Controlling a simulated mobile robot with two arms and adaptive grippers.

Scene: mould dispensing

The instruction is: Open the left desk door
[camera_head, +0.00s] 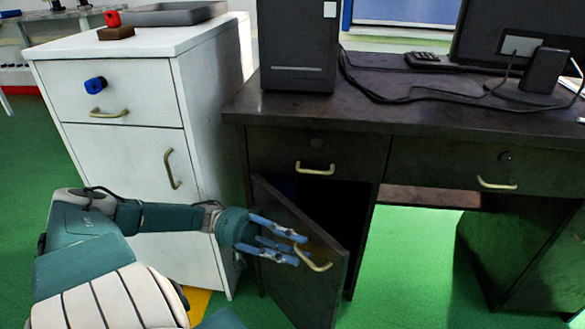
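The left desk door (300,285), a dark panel on the left side of the dark desk (350,105), stands partly open. It is swung outward, and a dark gap shows behind it. Its pale curved handle (314,262) is on the door's outer face near the free edge. My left gripper (301,250) is in front of the door with its blue fingers spread apart. Its fingertips are right beside the upper left end of the handle; whether they touch it I cannot tell. My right gripper is not in view.
A white cabinet (120,165) with a drawer and door stands left of the desk, close to my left arm. A computer tower (298,45) and monitor (520,35) stand on the desk. Green floor (405,265) is clear to the right of the open door.

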